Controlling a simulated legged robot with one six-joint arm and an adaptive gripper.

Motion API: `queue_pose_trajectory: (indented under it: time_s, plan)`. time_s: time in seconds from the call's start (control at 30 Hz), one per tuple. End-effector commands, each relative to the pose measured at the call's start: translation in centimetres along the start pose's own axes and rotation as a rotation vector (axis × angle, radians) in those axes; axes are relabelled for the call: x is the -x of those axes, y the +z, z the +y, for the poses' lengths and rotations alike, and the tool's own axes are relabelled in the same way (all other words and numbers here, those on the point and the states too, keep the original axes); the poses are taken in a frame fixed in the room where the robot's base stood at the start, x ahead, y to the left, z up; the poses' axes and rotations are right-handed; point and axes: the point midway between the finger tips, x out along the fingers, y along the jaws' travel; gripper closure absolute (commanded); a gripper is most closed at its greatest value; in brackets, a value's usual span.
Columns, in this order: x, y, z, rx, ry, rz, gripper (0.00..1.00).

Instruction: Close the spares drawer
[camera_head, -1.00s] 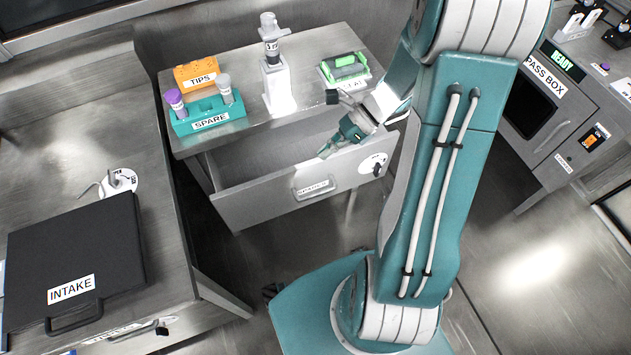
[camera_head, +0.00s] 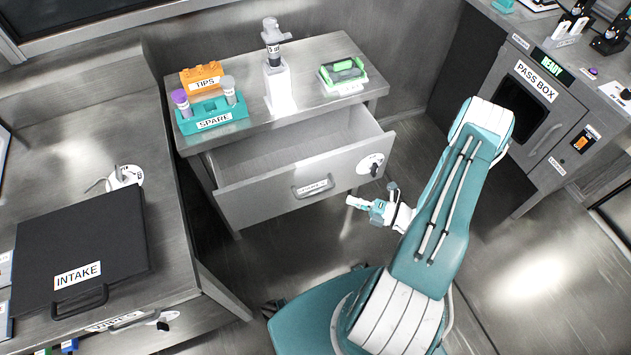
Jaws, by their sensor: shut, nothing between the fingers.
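The spares drawer (camera_head: 283,192) stands pulled well out of the steel bench at the centre, and its inside looks empty where I can see it. Its front carries a labelled bar handle (camera_head: 313,187) and a round white plate with a dark knob (camera_head: 373,166) at the right end. My gripper (camera_head: 352,202) is shut and empty. It appears in front of the drawer's front face, to the right of the handle and below the knob, apart from both.
On the bench top (camera_head: 320,50) are an orange tips box (camera_head: 201,80), a teal spare rack (camera_head: 212,116) with tubes, a pipette on a white stand (camera_head: 277,85) and a green-topped tray (camera_head: 343,74). The intake case (camera_head: 80,245) lies left. The pass box (camera_head: 530,100) stands right. Floor between is clear.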

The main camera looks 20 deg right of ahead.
Motion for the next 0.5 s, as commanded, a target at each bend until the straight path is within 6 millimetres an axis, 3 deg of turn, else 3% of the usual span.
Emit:
queue_pose_trajectory:
  time_s: [0.17, 0.5]
  plan:
    - [-1.4, 0.0, -0.1, -0.005, 0.002, 0.001, 1.0]
    - [-7.0, -0.1, 0.0, -0.002, 0.001, 0.005, 1.0]
